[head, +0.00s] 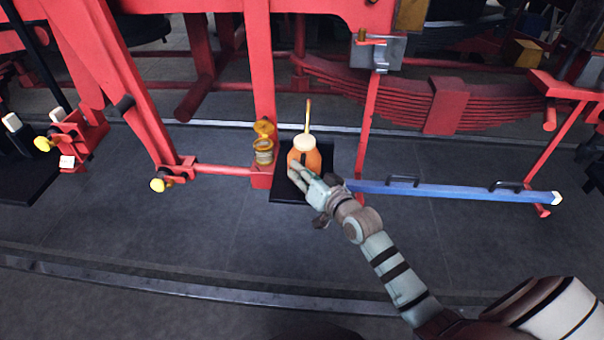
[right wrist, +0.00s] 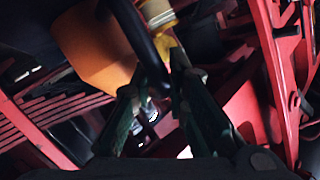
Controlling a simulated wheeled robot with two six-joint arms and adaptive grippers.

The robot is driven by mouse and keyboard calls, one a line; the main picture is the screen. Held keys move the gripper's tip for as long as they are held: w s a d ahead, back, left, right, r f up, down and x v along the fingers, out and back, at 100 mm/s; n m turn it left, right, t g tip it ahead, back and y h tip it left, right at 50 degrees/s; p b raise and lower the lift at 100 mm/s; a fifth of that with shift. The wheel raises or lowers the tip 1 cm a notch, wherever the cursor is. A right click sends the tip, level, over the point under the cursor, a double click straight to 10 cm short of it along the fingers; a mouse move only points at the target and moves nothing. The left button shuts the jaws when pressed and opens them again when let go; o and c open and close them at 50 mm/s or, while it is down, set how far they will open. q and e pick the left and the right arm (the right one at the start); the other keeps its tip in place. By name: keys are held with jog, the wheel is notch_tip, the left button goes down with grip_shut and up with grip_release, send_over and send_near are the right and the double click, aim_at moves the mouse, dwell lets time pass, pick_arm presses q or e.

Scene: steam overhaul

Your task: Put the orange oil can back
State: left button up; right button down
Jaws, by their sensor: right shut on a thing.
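The orange oil can (head: 313,160) has a cream top and a thin yellow spout pointing up. It is upright over a black mat (head: 283,193); whether its base touches the mat is hidden. My right gripper (head: 298,173) is at the can's near side. In the right wrist view the orange body (right wrist: 92,45) is at the upper left. A dark curved handle (right wrist: 140,38) runs down between the fingers (right wrist: 158,90), which are shut on it. My left gripper is not in view.
A small amber jar with a yellow lid (head: 263,150) is just left of the can, by a red post. A blue bar with black handles (head: 450,192) extends to the right. Red frame and leaf springs (head: 440,105) stand behind. The dark floor in front is clear.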

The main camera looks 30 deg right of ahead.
jog(key=shift+r, duration=0.15)
jog(key=c, duration=1.6)
grip_release()
jog(key=shift+o, duration=0.2)
jog(key=s+d+r+p, duration=0.1)
jog(key=s+p, duration=0.4)
jog(key=s, duration=0.7)
jog(key=shift+d+r, duration=0.15)
jog(key=shift+r, duration=0.25)
